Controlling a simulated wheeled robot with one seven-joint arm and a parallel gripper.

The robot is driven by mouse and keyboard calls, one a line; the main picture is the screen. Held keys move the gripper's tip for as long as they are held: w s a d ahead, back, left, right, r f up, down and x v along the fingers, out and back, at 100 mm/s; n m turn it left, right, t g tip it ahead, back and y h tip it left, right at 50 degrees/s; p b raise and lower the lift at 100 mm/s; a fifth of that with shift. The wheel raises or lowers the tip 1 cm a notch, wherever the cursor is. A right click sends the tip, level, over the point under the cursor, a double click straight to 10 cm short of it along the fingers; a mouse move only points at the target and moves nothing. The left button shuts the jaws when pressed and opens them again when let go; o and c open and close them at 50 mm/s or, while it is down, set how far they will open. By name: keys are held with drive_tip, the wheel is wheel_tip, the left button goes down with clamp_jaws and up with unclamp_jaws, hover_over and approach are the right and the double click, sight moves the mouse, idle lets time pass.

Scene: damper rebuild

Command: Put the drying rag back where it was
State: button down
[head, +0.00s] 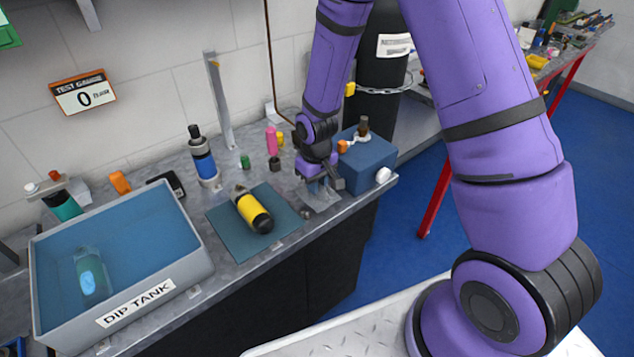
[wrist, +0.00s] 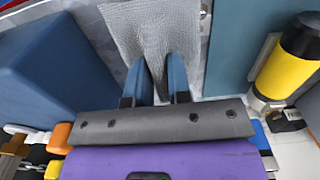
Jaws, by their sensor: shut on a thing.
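The drying rag (head: 323,200) is a light grey woven cloth at the front edge of the bench, between the teal mat and the blue box. My gripper (head: 318,184) is above it, pointing down. In the wrist view the rag (wrist: 150,25) is bunched between the two blue fingers of my gripper (wrist: 160,85), which are shut on it. The rest of the cloth spreads out beyond the fingertips, over or on the grey bench top. I cannot tell whether it lies fully on the bench.
The blue box (head: 367,165) stands close to the right of my gripper. The teal mat (head: 225,222) with a yellow and black cylinder (head: 252,210) lies to the left. The dip tank (head: 195,262) is farther left. Several small bottles stand behind.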

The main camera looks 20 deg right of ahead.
drive_tip(key=w, duration=0.1)
drive_tip(key=w+d, duration=0.1)
drive_tip(key=w, duration=0.2)
drive_tip(key=shift+d+f, duration=0.2)
drive_tip(key=shift+d, duration=0.1)
drive_tip(key=shift+f, duration=1.75)
drive_tip(key=shift+f, duration=0.15)
drive_tip(key=c, duration=1.1)
unclamp_jaws()
drive_tip(key=shift+o, duration=0.2)
